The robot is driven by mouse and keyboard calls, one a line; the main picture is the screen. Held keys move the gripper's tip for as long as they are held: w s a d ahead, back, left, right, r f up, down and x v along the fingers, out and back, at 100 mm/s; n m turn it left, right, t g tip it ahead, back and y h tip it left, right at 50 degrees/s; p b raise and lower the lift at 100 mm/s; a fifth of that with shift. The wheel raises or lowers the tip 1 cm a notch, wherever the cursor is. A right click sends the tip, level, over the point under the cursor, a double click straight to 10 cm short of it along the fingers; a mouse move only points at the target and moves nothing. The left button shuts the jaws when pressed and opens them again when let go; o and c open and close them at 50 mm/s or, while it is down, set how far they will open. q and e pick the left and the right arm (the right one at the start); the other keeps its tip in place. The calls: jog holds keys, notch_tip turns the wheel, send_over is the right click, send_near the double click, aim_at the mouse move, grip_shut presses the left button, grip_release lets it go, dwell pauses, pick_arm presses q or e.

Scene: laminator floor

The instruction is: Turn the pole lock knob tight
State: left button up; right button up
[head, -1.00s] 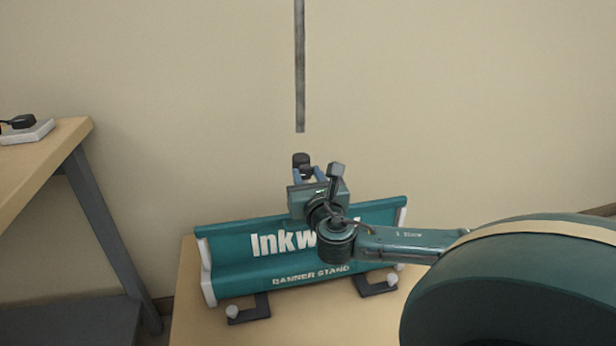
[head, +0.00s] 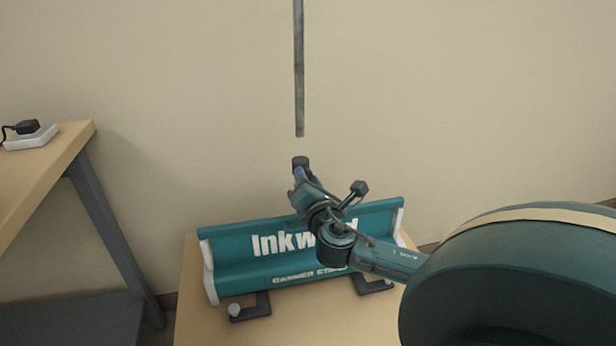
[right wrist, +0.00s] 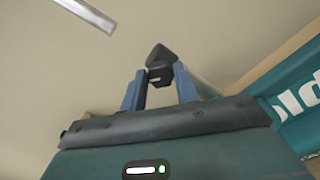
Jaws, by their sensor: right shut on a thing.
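The pole lock knob (head: 300,163) is a small dark knob above the back of the teal banner stand (head: 215,246). My right gripper (head: 299,175) is shut on it from the front; the blue fingers hide part of it. In the right wrist view, the dark knob (right wrist: 160,58) sits between the two blue fingertips (right wrist: 160,76). The grey pole (head: 299,70) hangs vertically above the knob, with a gap of bare wall showing between them. The wrist and forearm cover part of the stand's lettering. My left gripper is not in view.
The stand sits on a light wooden table (head: 195,318), with dark feet (head: 250,308) at its front. A wooden bench (head: 50,160) at left carries a white power strip (head: 32,137) with a black plug. The wall (head: 450,100) is bare.

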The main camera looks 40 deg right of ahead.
jog(key=m, duration=0.5)
jog(key=shift+f+m, duration=0.1)
jog(key=shift+m, duration=0.2)
pick_arm(q)
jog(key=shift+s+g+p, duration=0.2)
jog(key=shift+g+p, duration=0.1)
jog(key=shift+p, duration=0.05)
pick_arm(e)
jog(key=shift+m, duration=2.1)
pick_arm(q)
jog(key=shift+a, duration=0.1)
pick_arm(e)
jog(key=o, duration=1)
jog(key=shift+c, duration=0.2)
